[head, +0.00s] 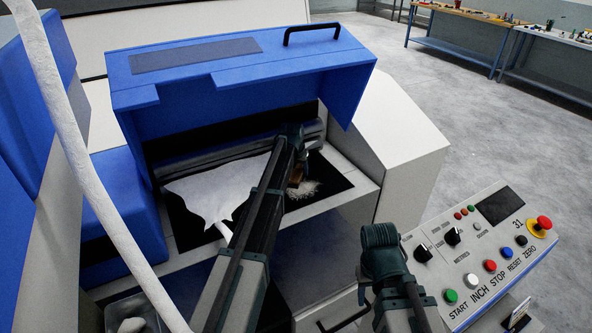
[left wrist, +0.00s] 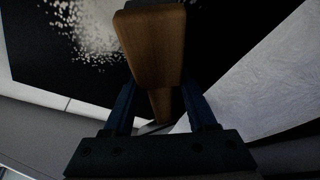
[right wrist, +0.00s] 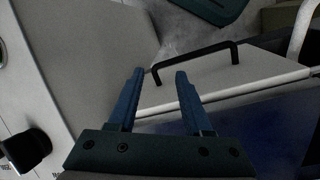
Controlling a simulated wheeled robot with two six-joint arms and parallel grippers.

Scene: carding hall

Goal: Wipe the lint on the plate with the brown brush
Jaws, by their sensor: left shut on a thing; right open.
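The brown brush (left wrist: 152,45) is held between the fingers of my left gripper (left wrist: 160,112), which is shut on its wooden handle. In the head view the brush (head: 295,188) shows partly behind my left arm. The lint (head: 303,189) is a pale scattered patch on the black plate (head: 331,182), just right of the brush. In the left wrist view the lint (left wrist: 85,30) lies left of the brush. I cannot tell whether the bristles touch the plate. My right gripper (right wrist: 158,80) is open and empty, above the machine's front by the control panel.
A white fibre sheet (head: 205,190) lies on the plate's left part. The raised blue hood (head: 240,75) overhangs the plate. A control panel (head: 480,260) with several buttons stands at the right. A black handle (right wrist: 195,60) is ahead of my right gripper. A white sliver rope (head: 65,125) hangs at the left.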

